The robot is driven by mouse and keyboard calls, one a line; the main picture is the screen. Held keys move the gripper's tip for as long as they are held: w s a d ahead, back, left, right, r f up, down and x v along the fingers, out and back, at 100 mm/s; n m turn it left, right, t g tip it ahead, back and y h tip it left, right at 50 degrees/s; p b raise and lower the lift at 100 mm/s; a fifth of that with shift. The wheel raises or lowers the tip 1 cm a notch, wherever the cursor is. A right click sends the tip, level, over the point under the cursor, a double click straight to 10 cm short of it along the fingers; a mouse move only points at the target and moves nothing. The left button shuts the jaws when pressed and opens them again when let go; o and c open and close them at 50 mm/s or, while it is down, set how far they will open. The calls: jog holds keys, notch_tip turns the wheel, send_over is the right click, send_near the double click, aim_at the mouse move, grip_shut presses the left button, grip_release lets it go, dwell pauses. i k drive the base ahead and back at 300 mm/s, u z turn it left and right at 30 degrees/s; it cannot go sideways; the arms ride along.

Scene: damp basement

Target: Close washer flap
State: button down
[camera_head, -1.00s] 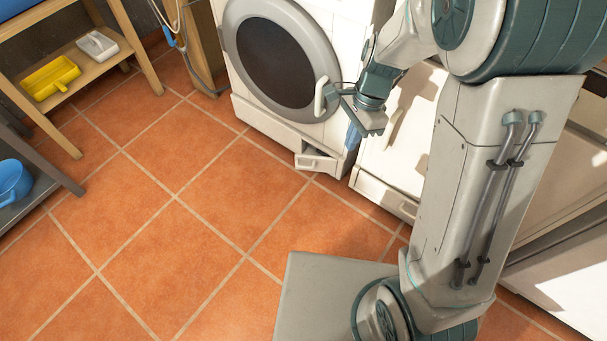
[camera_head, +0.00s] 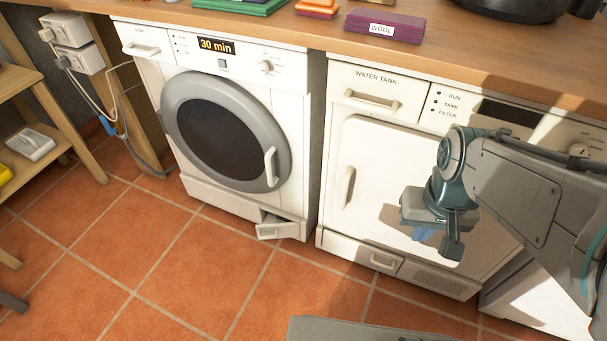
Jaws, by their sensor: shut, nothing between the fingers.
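The white washer (camera_head: 245,70) stands left of centre with its round grey door (camera_head: 172,125) shut in its front. The washer flap (camera_head: 277,230), a small white panel with a handle, is at the washer's lower right corner. It stands out from the plinth, with a dark gap showing above and beside it, so it is open. My gripper (camera_head: 440,238) is shut and empty, in front of the neighbouring white machine. It is right of the flap and apart from it. Its fingertips are partly hard to make out.
The machine marked "WATER TANK" (camera_head: 378,140) stands right of the washer, with its own closed lower panel (camera_head: 377,261). A wooden worktop (camera_head: 300,27) runs above both. A wooden shelf (camera_head: 60,150) and hanging cables are at the left. The tiled floor (camera_head: 190,270) before the washer is clear.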

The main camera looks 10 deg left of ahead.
aim_at(286, 230)
jog(key=z, duration=1.3)
jog(key=k, duration=0.8)
jog(key=u, duration=1.5)
jog(key=i, duration=0.5)
